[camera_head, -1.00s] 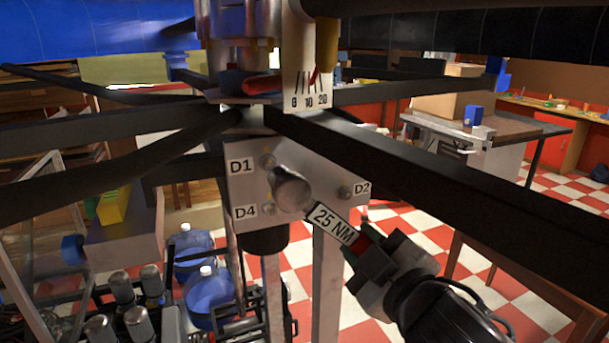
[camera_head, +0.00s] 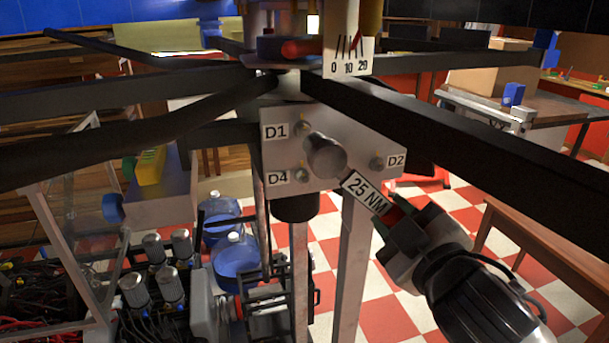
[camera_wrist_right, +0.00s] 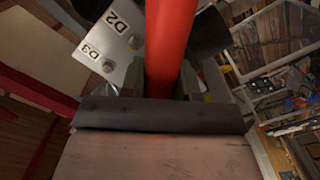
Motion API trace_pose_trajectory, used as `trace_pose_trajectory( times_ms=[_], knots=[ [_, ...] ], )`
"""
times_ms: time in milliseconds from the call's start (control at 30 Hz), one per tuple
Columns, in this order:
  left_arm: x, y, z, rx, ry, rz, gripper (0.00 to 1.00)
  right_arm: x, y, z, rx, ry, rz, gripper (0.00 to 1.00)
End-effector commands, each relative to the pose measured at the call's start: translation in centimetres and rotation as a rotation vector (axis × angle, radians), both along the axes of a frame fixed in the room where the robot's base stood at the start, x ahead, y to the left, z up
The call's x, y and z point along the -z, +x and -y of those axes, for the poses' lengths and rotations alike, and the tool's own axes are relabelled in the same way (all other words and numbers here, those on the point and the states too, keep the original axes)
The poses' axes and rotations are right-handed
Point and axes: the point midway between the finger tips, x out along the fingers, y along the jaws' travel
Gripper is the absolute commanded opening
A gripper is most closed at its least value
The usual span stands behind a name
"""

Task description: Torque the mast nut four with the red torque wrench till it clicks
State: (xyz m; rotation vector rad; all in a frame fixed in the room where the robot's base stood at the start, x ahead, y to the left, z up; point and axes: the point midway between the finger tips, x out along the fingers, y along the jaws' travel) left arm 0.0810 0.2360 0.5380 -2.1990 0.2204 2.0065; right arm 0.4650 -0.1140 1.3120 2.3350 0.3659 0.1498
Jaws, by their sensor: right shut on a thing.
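The red torque wrench shows its round grey head (camera_head: 326,156) in front of the metal mast plate (camera_head: 350,135), with a "25 NM" label on its shaft. I cannot tell whether the head touches a nut. The D4 nut (camera_head: 302,176) shows beside the head, at its lower left. The D1 nut (camera_head: 302,128) and D2 nut (camera_head: 377,163) are also visible. My right gripper (camera_head: 403,226) is shut on the wrench's red handle, which also shows in the wrist view (camera_wrist_right: 171,45). There the D3 nut (camera_wrist_right: 108,65) is visible; the wrench head is hidden. My left gripper is out of view.
Dark rotor arms (camera_head: 440,135) spread across the view above and beside the plate. A white scale (camera_head: 348,68) marked 0, 10, 20 hangs above it. Metal legs (camera_head: 352,265) stand below. Blue water jugs (camera_head: 236,262) and a wooden table (camera_head: 535,240) are further back.

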Motion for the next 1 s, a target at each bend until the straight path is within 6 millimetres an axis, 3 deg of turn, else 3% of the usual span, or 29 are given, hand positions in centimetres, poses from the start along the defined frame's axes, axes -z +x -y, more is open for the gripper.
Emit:
trace_pose_trajectory(
  times_ms=[500, 800, 1000],
  knots=[
    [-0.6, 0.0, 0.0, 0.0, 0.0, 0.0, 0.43, 0.2, 0.1, 0.2, 0.006, -0.002, 0.001, 0.03],
    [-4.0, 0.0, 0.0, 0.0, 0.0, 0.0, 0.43, 3.7, -0.6, 1.3, 0.018, -0.045, 0.012, 0.03],
    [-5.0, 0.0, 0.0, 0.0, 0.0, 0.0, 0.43, 5.6, -1.6, 1.5, 0.002, -0.079, 0.025, 0.03]
  ],
)
